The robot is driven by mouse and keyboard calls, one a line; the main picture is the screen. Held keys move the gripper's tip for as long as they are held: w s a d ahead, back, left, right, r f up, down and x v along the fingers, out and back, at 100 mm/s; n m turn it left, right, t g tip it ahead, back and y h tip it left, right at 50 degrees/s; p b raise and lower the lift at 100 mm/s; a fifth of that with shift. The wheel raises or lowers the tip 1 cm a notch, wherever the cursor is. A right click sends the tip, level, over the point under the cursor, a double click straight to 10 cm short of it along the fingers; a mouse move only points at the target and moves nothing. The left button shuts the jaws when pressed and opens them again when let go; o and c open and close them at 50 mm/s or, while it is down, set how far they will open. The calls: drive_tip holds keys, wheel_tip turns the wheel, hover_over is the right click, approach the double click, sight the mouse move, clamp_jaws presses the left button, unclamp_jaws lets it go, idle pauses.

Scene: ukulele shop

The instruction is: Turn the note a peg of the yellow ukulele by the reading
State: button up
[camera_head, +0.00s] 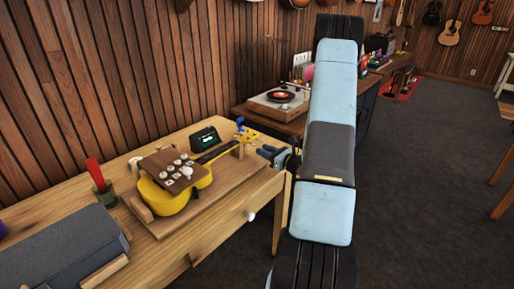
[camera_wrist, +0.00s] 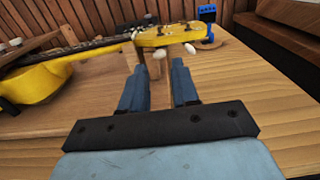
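The yellow ukulele (camera_head: 182,196) lies on a wooden board on the workbench, its neck pointing up and right to a yellow headstock (camera_head: 246,136). In the wrist view the headstock (camera_wrist: 168,36) is just beyond my gripper (camera_wrist: 158,68). White pegs stick out of its near side, one (camera_wrist: 160,54) in line with the finger gap and one (camera_wrist: 190,48) to the right. I cannot read note names on the pegs. My gripper's two blue fingers are apart, with nothing between them. A dark tuner (camera_head: 204,139) with a small green display stands behind the neck; its reading is too small to tell.
A wooden neck support (camera_wrist: 140,52) stands near the left finger. A blue clip-like object (camera_wrist: 207,14) stands beyond the headstock.

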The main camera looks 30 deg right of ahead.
sight(253, 145)
drive_tip(key=shift+x, duration=2.45)
drive_tip(key=shift+c, duration=0.2)
clamp_jaws()
drive_tip(key=shift+d, duration=0.1)
